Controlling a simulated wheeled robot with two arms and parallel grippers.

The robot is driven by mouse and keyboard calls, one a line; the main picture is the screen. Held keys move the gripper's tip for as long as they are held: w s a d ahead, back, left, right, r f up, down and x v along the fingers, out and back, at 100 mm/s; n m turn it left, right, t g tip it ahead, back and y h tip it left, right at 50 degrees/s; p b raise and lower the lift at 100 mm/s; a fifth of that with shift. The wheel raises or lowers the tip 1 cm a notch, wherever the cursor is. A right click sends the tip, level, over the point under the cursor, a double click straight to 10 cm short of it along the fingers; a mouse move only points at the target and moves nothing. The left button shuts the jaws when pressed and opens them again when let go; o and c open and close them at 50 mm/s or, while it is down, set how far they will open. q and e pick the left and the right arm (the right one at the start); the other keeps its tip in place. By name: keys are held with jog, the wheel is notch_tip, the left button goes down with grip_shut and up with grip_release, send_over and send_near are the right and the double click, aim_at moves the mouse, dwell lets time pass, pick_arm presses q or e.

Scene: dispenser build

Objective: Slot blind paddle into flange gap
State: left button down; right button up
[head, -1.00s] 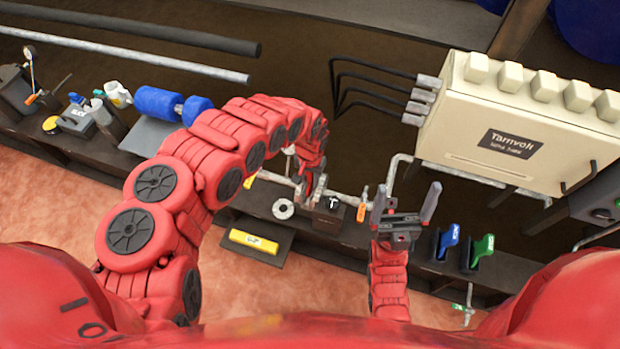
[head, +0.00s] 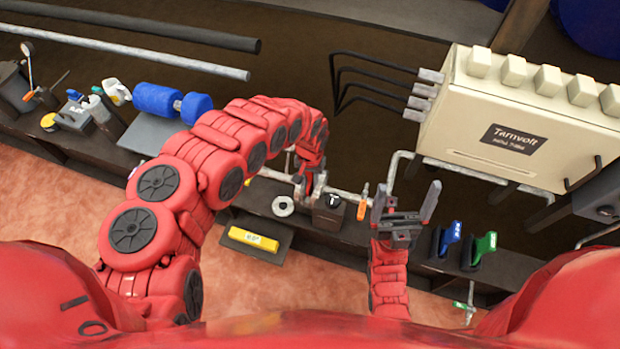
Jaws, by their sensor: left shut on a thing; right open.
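My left gripper (head: 308,178) is at the pipe line (head: 347,196) near the middle of the bench, pointing down at the flange pair (head: 319,184). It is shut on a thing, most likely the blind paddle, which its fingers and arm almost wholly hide. I cannot tell whether the paddle is in the flange gap or just above it. My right gripper (head: 411,208) is open and empty, fingers pointing up in the picture, to the right of the flanges.
A grey ring (head: 283,206) and a dark block with a knob (head: 329,212) sit in front of the pipe. An orange tag (head: 362,207) hangs by the pipe. Blue (head: 451,234) and green (head: 485,246) handles stand right; a cream cabinet (head: 535,115) is behind.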

pick_arm(q)
jog(key=shift+f, duration=0.15)
jog(key=shift+f+b, duration=0.4)
jog(key=shift+s+f, duration=0.1)
jog(key=shift+f, duration=0.05)
jog(key=shift+s, duration=0.1)
jog(key=c, duration=0.8)
grip_release()
jog(key=shift+s+f, duration=0.15)
jog(key=shift+o, duration=0.8)
jog(key=shift+r+p, duration=0.5)
jog(key=shift+r, duration=0.1)
jog(key=shift+w+r, duration=0.2)
jog(key=shift+r, duration=0.15)
jog(key=shift+w+r+p, duration=0.1)
jog(key=shift+r+p, duration=2.75)
jog(key=shift+r, duration=0.25)
